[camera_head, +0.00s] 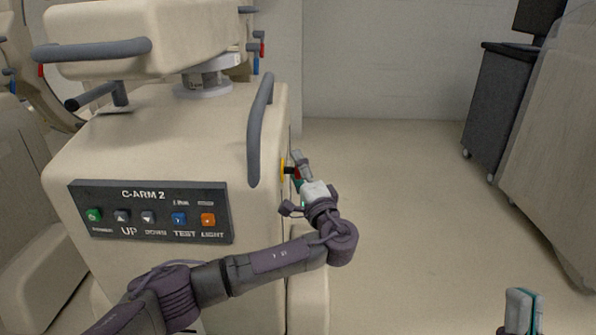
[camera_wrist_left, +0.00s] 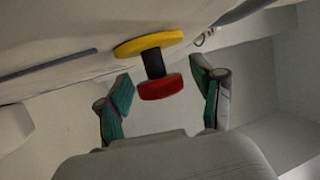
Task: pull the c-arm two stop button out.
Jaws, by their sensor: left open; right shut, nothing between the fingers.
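The C-arm 2 cart (camera_head: 110,165) is a cream machine at the left of the head view, with a labelled button panel. Its stop button, a red knob (camera_wrist_left: 160,87) on a black stem over a yellow disc (camera_wrist_left: 148,43), sticks out of the cart's right side. In the head view the yellow disc (camera_head: 283,170) shows edge-on. My left gripper (camera_head: 300,172) is at that side; in the left wrist view its open fingers (camera_wrist_left: 163,95) stand on either side of the red knob, apart from it. My right gripper (camera_head: 522,310) is at the lower right, shut and empty.
A grey handle (camera_head: 260,130) rises on the cart's side close to my left gripper. A dark cart (camera_head: 495,95) and a covered cart (camera_head: 560,150) stand at the right. The floor (camera_head: 400,190) between is clear.

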